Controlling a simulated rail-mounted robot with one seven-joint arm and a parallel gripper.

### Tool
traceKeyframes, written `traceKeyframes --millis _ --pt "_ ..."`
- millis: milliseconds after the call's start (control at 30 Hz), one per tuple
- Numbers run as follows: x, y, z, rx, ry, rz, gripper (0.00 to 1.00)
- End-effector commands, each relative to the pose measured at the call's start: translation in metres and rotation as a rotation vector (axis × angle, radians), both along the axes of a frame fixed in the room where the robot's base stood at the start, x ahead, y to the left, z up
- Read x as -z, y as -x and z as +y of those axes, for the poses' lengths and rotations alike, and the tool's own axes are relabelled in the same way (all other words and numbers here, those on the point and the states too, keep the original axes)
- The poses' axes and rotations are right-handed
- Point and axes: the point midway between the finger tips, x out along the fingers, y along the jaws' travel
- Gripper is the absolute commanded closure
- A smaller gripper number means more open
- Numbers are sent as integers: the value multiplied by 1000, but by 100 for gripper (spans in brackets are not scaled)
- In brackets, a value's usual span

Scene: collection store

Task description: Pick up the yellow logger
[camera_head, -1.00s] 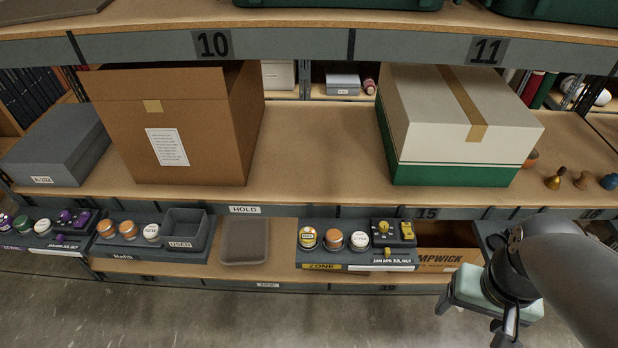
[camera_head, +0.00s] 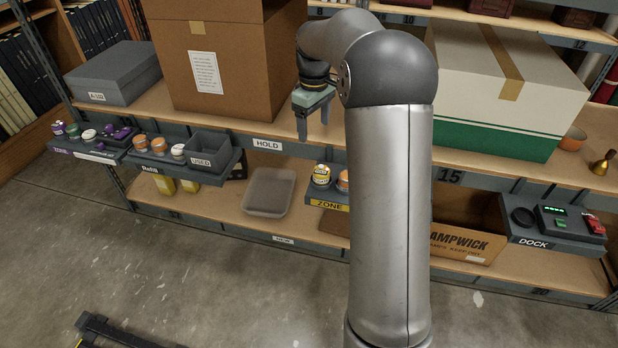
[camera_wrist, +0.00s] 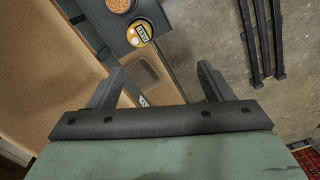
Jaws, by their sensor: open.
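My gripper (camera_head: 314,118) is open and empty in the head view, above the front edge of the middle shelf. In the wrist view its two fingers (camera_wrist: 160,76) stand apart. The yellow-labelled jar (camera_wrist: 138,33) also shows in the wrist view, beyond the fingers. The tray's right part, where small yellow devices showed earlier, is hidden by my arm; no yellow logger is clearly visible now.
A brown carton (camera_head: 235,60) and a white-green box (camera_head: 500,95) flank my gripper. The DOCK unit (camera_head: 553,225) is at the right. Dark rails (camera_wrist: 262,40) lie on the floor.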

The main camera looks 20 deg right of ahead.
Motion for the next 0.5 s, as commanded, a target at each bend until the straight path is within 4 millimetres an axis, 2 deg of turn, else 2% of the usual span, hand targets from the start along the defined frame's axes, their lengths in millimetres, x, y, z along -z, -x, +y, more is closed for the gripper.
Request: traceKeyframes --millis 33,200,367,500 --pt "21 -13 -15 -15 -5 1 26" --pt "38 -32 -37 -58 -13 1 26" --pt "62 -33 -39 -64 -14 1 26" --pt "93 -32 -39 -63 -14 2 26"
